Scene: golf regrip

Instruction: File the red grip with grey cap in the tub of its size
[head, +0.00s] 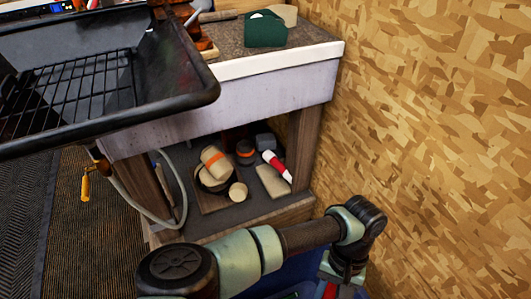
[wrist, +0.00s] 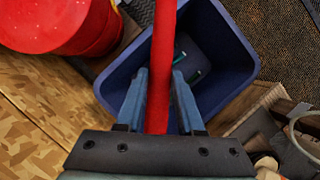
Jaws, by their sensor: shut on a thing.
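My gripper (wrist: 158,105) is shut on a long red grip (wrist: 163,50), which runs up out of the top of the wrist view. No grey cap shows on the visible part. The grip is over a blue tub (wrist: 236,77), crossing above its opening; I see no contact with the tub. Dark things with teal marks lie inside the tub. In the head view my gripper (head: 336,282) is at the lower right edge with a bit of red in it, and the blue tub (head: 298,272) is mostly hidden behind my arm. No size mark is readable.
A red drum (wrist: 62,25) stands beside the tub. A wood-chip board wall (head: 430,130) rises at the right. A low shelf under the sink bench holds beige rolls (head: 213,160) and a red and white tube (head: 277,165). A black tray (head: 120,120) overhangs at the left.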

